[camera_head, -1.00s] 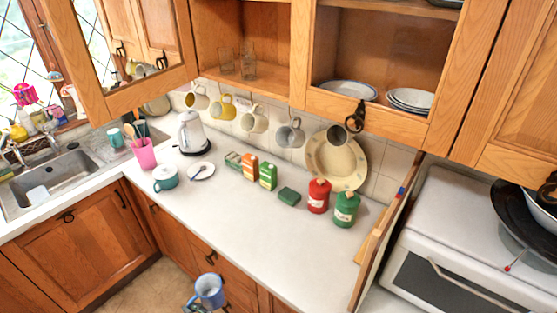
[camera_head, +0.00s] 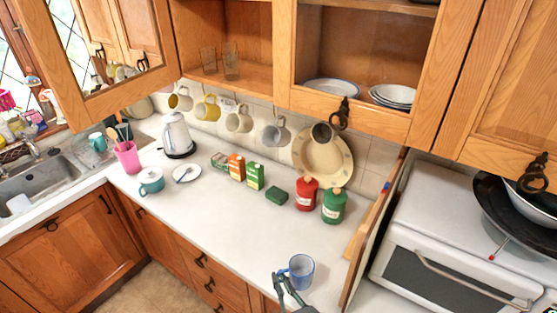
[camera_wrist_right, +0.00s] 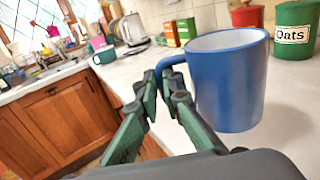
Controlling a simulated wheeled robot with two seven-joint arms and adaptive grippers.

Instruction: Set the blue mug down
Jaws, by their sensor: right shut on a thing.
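The blue mug (camera_head: 301,270) is upright over the right front part of the white counter (camera_head: 240,225). My right gripper (camera_head: 282,284) comes up from the bottom edge and is shut on the mug's handle, to the left of the mug's body. In the right wrist view the mug (camera_wrist_right: 228,85) is large, with its white inside showing, and the fingertips (camera_wrist_right: 166,80) close on its handle. I cannot tell whether the mug's base touches the counter. My left gripper is not in view.
A red canister (camera_head: 307,195) and a green canister (camera_head: 334,207) stand behind the mug. A dark green block (camera_head: 277,197) lies left of them. An upright wooden panel (camera_head: 368,245) bounds the counter on the right. The counter left of the mug is clear.

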